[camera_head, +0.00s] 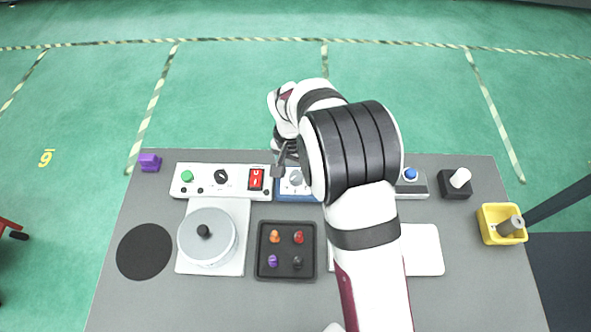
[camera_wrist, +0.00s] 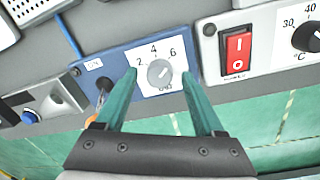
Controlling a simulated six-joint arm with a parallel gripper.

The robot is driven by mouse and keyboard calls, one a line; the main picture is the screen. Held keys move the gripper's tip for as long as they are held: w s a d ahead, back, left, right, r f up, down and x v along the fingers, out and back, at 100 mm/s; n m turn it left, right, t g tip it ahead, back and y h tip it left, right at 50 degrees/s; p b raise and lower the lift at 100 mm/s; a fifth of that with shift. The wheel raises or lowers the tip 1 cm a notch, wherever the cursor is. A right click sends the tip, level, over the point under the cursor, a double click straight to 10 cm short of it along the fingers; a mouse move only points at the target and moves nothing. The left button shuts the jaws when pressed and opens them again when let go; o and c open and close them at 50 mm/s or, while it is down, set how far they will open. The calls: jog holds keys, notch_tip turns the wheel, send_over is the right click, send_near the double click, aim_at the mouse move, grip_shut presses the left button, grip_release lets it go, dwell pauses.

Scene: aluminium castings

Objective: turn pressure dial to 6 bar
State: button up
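The pressure dial is a round grey knob (camera_wrist: 160,73) on a white plate marked 2, 4 and 6, set in a blue panel (camera_wrist: 112,66). Where its pointer stands is too small to tell. My gripper (camera_wrist: 161,80) has two green fingers spread apart, one on each side of the knob in the wrist view. I see gaps between fingers and knob, and cannot tell how far above it they are. In the head view the knob (camera_head: 296,178) shows next to my gripper (camera_head: 279,168), and my arm hides the right part of the blue panel.
Left of the blue panel is a panel with a red switch (camera_head: 256,179), a black temperature knob (camera_head: 221,177) and a green button (camera_head: 187,176). In front are a lidded pot (camera_head: 207,240) and a dark tray (camera_head: 262,250) of coloured pieces. A yellow bin (camera_head: 487,225) stands far right.

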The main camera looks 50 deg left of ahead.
aim_at(292, 174)
notch_tip(292, 174, up, 16)
jog(key=shift+s+a, duration=0.2)
jog(key=shift+a, duration=0.2)
jog(key=shift+f, duration=0.1)
jog(key=w+d+r+m, duration=0.2)
jog(key=d+r, duration=0.1)
jog(key=d, duration=0.7)
jog(key=w+d+r+m, duration=0.1)
jog(key=d+r+m, duration=0.15)
jog(key=d, duration=0.85)
jog(key=s+d+f+m+y, duration=0.2)
jog(key=s+d+m, duration=0.3)
jog(key=s+d, duration=0.8)
jog(key=shift+s+d+f+m, duration=0.15)
jog(key=shift+d+f+m, duration=0.3)
jog(key=shift+d, duration=0.75)
